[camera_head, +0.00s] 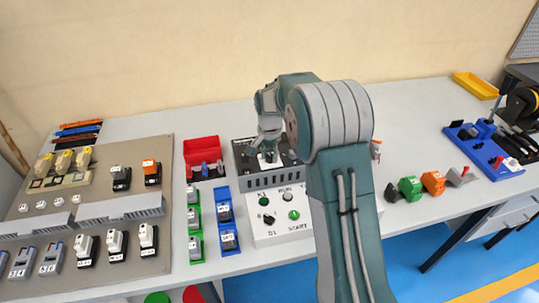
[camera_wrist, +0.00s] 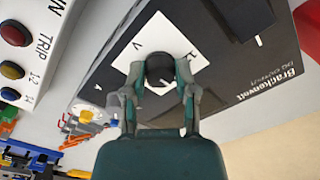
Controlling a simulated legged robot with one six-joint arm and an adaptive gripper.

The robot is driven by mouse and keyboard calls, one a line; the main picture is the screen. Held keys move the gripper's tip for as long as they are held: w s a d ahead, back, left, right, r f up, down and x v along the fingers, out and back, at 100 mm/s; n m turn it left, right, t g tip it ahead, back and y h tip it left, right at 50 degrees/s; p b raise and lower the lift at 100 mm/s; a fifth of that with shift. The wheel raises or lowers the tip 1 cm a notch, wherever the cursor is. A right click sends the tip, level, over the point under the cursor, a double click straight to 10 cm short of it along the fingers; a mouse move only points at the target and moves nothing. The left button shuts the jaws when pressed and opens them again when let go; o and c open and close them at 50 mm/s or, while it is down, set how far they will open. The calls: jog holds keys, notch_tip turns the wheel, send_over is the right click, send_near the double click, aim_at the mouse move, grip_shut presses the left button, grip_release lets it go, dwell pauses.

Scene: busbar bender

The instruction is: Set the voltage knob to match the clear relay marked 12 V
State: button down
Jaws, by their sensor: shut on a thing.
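The voltage knob is a black round knob (camera_wrist: 160,66) on a white dial plate (camera_wrist: 127,58) marked V, on the dark top of a power supply (camera_wrist: 235,72) lettered "Brackenvolt". My gripper (camera_wrist: 158,78) is shut on the knob, one finger on each side. The knob's pointer and most dial marks are hidden or unreadable. In the camera_head view my gripper (camera_head: 268,147) reaches down onto the supply (camera_head: 243,163), largely hiding its top. Several relays stand on the panel at left, among them pale ones (camera_head: 83,157); their labels are too small to tell which reads 12 V.
A white control box (camera_head: 268,232) with knobs and buttons stands in front of the supply. Left of it are a red bin (camera_head: 201,146), a green tray (camera_head: 195,250) and a blue tray (camera_head: 229,247). Coloured clamps (camera_head: 433,182) stand at right.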

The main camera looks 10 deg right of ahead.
jog(key=n, duration=1.1)
dwell(0.3)
jog(key=shift+n, duration=0.4)
jog(key=shift+c, duration=2)
grip_release()
